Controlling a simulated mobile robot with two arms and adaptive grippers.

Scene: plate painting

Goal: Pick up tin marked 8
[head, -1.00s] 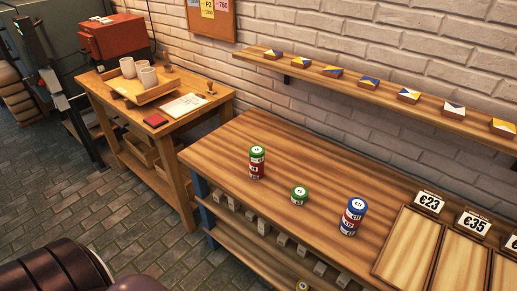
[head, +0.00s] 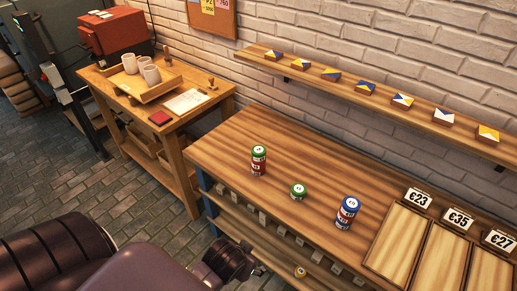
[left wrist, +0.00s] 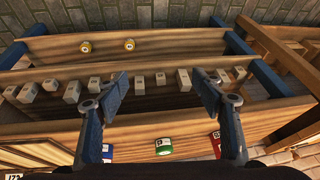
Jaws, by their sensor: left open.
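No number 8 is readable on any tin. On the workbench (head: 300,140) stand a green-topped stack with red below (head: 258,161), a single green tin (head: 298,192) and a blue-topped stack (head: 347,212). A yellow tin (head: 300,271) shows on the lower shelf; the left wrist view shows two yellow tins there (left wrist: 86,48) (left wrist: 129,45). My left gripper (head: 236,262) is beside the bench's front edge. In the left wrist view its fingers (left wrist: 163,92) are open and empty, with the green tin (left wrist: 163,146) low between them. My right gripper is not in view.
A row of small grey blocks (left wrist: 139,84) lines a shelf under the bench top. Framed panels with price cards (head: 398,243) lie at the right. A side table (head: 165,120) holds a tray of cups. A wall shelf (head: 380,97) carries small patterned boxes.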

